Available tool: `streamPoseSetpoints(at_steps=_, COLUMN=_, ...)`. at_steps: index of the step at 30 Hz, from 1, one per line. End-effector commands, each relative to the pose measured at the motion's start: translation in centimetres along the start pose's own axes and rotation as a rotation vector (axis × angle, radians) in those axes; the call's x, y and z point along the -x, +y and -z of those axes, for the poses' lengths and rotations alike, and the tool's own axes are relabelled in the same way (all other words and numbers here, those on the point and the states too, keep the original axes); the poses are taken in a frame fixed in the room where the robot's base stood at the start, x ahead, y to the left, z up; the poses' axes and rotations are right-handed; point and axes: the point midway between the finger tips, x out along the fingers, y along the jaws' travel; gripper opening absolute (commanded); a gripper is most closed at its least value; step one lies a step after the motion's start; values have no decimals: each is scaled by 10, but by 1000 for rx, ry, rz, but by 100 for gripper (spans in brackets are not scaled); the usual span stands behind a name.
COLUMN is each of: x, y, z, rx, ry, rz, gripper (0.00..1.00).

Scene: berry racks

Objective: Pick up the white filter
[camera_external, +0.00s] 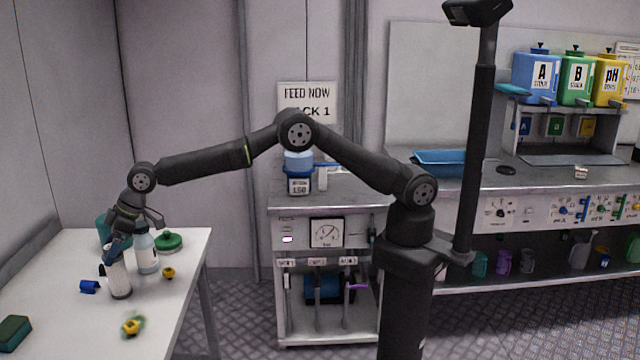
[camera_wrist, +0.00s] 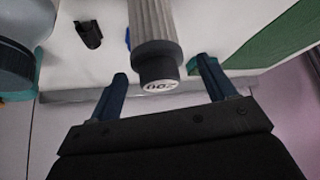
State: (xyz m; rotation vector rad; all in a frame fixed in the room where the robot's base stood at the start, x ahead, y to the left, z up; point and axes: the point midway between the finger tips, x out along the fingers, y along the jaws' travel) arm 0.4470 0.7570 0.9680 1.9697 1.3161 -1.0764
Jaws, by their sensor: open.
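The white filter (camera_external: 120,279) is a pale upright cylinder on the white table at the left of the external view. My gripper (camera_external: 118,242) is at the filter's upper end, pointing down. In the wrist view my gripper (camera_wrist: 160,72) is open, with one blue finger on each side of the cap and a visible gap on both sides. The filter's top is partly hidden by my gripper in the external view.
A pale bottle (camera_external: 147,255) stands close to the right of the filter, with a green round thing (camera_external: 169,242) behind it. A blue piece (camera_external: 89,287) lies to the left. Small yellow pieces (camera_external: 132,327) and a green block (camera_external: 14,332) lie nearer the front. The table's right edge is close.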

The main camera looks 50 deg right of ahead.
Motion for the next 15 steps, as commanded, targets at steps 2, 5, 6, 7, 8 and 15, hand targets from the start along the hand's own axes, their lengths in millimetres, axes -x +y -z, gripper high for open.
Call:
streamPoseSetpoints(at_steps=2, x=-10, y=0, z=0, rx=0, ry=0, rz=0, gripper=76)
streamPoseSetpoints(at_steps=5, x=-19, y=0, z=0, rx=0, ry=1, rz=0, gripper=76)
streamPoseSetpoints(at_steps=6, x=-21, y=0, z=0, rx=0, ry=0, rz=0, gripper=76)
streamPoseSetpoints(at_steps=7, x=-22, y=0, z=0, rx=0, ry=0, rz=-1, gripper=76)
streamPoseSetpoints(at_steps=8, x=-23, y=0, z=0, rx=0, ry=1, rz=-1, gripper=76)
streamPoseSetpoints(at_steps=15, x=-23, y=0, z=0, rx=0, ry=1, rz=-1, gripper=76)
